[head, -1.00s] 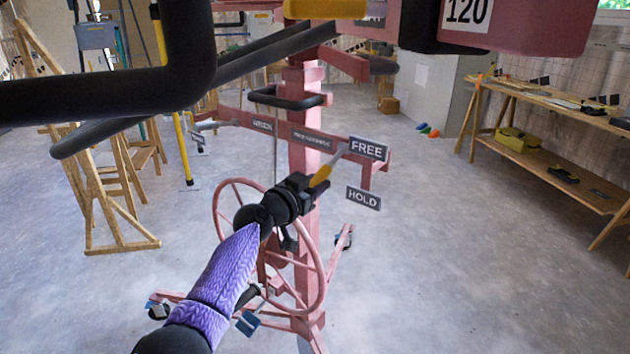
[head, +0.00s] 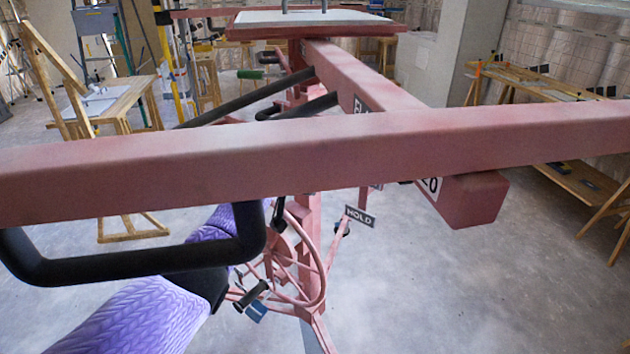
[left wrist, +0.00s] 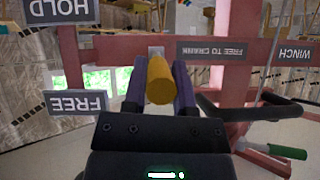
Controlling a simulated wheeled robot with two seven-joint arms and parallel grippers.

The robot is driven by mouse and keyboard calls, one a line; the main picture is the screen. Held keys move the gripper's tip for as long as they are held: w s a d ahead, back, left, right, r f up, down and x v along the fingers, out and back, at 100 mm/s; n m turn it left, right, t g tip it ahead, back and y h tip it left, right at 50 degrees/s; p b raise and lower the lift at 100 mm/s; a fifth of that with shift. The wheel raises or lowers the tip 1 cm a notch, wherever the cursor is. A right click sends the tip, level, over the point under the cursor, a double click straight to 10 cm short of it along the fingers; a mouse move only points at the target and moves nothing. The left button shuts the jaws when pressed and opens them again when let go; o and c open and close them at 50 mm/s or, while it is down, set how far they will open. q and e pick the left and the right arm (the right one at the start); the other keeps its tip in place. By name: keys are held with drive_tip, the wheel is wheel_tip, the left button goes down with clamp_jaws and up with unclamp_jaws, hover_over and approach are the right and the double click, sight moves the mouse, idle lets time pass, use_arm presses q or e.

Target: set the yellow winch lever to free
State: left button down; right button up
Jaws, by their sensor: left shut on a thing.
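In the left wrist view my left gripper (left wrist: 159,82) is shut on the yellow grip of the winch lever (left wrist: 160,80), with a dark finger on each side. A grey FREE plate (left wrist: 76,103) is to the left, slightly below the grip's level. A HOLD plate (left wrist: 60,10) is at the upper left. In the head view a pink beam hides my left gripper, the lever and the FREE plate. My right gripper is not in view.
The pink beam (head: 330,150) crosses the near view, with a black handle (head: 140,262) below it. The spoked pink winch wheel (head: 322,270) stands beyond. A wooden workbench (head: 530,82) is at right, sawhorses at left. The floor at lower right is clear.

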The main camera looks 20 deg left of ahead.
use_arm(q)
drive_tip(key=shift+r, duration=0.25)
drive_tip(key=shift+c, duration=2.1)
unclamp_jaws()
drive_tip(key=shift+f, duration=0.1)
drive_tip(key=shift+s+r+p, duration=0.15)
drive_tip(key=shift+r+p, duration=0.1)
drive_tip(key=shift+p, duration=0.15)
drive_tip(key=p+v, duration=0.2)
drive_tip(key=p, duration=0.1)
drive_tip(key=shift+s+r, duration=0.1)
drive_tip(key=shift+r, duration=0.4)
drive_tip(key=s+a+p, duration=0.2)
drive_tip(key=s, duration=1)
drive_tip(key=shift+a+f+p, duration=0.35)
drive_tip(key=shift+f+p, duration=0.05)
